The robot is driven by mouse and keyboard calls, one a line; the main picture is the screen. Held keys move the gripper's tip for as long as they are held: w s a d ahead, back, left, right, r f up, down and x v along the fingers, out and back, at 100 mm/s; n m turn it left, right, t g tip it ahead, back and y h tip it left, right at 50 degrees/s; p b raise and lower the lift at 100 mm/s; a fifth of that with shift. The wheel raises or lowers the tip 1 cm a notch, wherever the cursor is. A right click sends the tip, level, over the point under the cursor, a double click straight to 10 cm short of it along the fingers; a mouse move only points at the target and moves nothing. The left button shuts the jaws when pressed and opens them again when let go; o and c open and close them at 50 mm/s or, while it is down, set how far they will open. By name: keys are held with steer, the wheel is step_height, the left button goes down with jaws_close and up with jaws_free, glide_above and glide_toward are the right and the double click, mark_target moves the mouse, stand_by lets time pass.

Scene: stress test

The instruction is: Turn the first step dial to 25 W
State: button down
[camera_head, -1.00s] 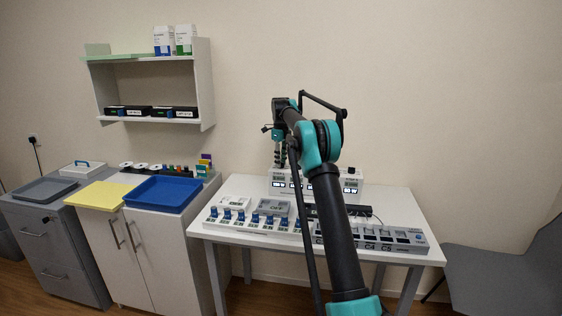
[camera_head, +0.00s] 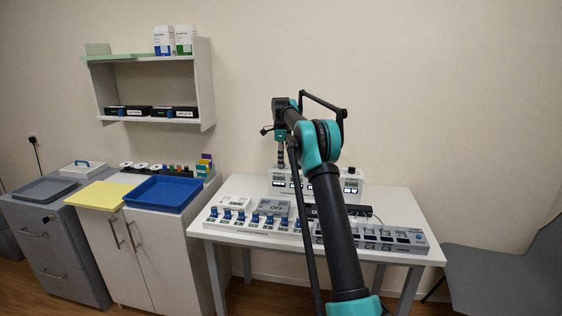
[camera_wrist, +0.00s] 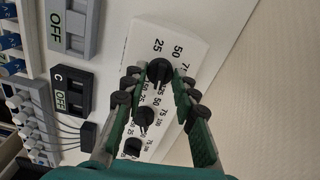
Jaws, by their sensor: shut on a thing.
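The white dial box (camera_head: 312,181) stands at the back of the white table, with lit readouts on its front too small to read surely. In the wrist view its white panel (camera_wrist: 190,35) carries black dials in a row, marked 25, 50, 75 and more. My gripper (camera_wrist: 158,76) is shut on the end dial (camera_wrist: 160,70), one finger on each side. In the head view my gripper (camera_head: 281,160) points down at the box's left end. The dial's pointer is not clear. Two more dials, a middle one (camera_wrist: 145,116) and a lower one (camera_wrist: 133,147), show between my fingers.
A strip of blue switches (camera_head: 255,219) and a grey OFF display (camera_head: 275,208) lie in front of the box. A labelled module row (camera_head: 385,237) is at the right front. My arm hides the middle of the table. A wall shelf (camera_head: 205,85) is at left.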

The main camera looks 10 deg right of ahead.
steer(key=n, duration=0.4)
steer(key=shift+n, duration=0.3)
steer(key=n, duration=0.5)
steer(key=shift+n, duration=0.3)
steer(key=n, duration=2.4)
steer(key=shift+n, duration=2.5)
